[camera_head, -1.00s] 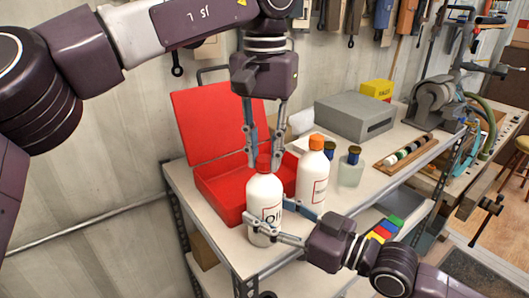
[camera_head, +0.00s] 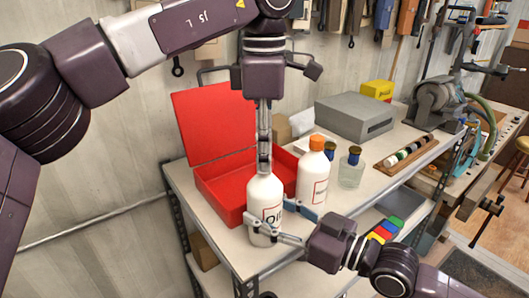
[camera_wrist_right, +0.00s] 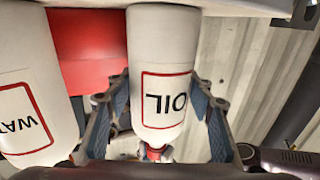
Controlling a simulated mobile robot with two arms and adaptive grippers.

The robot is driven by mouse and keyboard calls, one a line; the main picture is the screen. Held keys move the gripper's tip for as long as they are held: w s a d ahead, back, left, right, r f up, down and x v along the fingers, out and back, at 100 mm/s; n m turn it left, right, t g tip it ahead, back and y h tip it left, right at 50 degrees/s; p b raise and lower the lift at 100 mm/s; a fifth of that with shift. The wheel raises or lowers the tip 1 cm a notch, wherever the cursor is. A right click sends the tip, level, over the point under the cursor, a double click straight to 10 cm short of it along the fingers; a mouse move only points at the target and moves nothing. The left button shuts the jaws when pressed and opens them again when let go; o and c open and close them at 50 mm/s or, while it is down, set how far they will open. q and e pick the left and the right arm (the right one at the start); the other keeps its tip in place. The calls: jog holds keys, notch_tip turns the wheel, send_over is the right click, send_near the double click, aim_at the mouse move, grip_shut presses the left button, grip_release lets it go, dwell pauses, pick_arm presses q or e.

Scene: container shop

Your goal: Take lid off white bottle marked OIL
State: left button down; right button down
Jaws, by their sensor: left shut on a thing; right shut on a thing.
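The white bottle marked OIL (camera_head: 264,195) stands upright near the front edge of the bench. My right gripper (camera_head: 272,225) is shut around its body from the right, and the OIL label also shows in the right wrist view (camera_wrist_right: 166,100). My left gripper (camera_head: 264,162) points straight down at the bottle top and is shut on the red lid. Its fingers are seen edge-on and hide most of the lid in the head view. A little of the red lid (camera_wrist_right: 156,152) shows at the neck in the right wrist view; whether it is still seated is unclear.
A white bottle with an orange cap (camera_head: 313,180) stands close on the right. An open red toolbox (camera_head: 220,185) is behind and left. Small glass jars (camera_head: 351,170), a grey box (camera_head: 352,117) and a rack of rollers (camera_head: 408,150) stand further right.

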pick_arm(q)
jog(key=n, duration=0.5)
jog(key=shift+n, duration=0.4)
pick_arm(e)
jog(key=shift+s+a, duration=0.1)
pick_arm(q)
jog(key=n, duration=1)
jog(key=shift+n, duration=0.4)
jog(key=n, duration=0.5)
jog(key=shift+r, duration=0.1)
jog(key=n, duration=0.4)
jog(key=shift+w, duration=0.1)
jog(key=n, duration=0.3)
jog(key=shift+n, duration=0.4)
pick_arm(e)
jog(key=shift+r, duration=0.1)
pick_arm(q)
jog(key=n, duration=0.4)
jog(key=shift+n, duration=0.3)
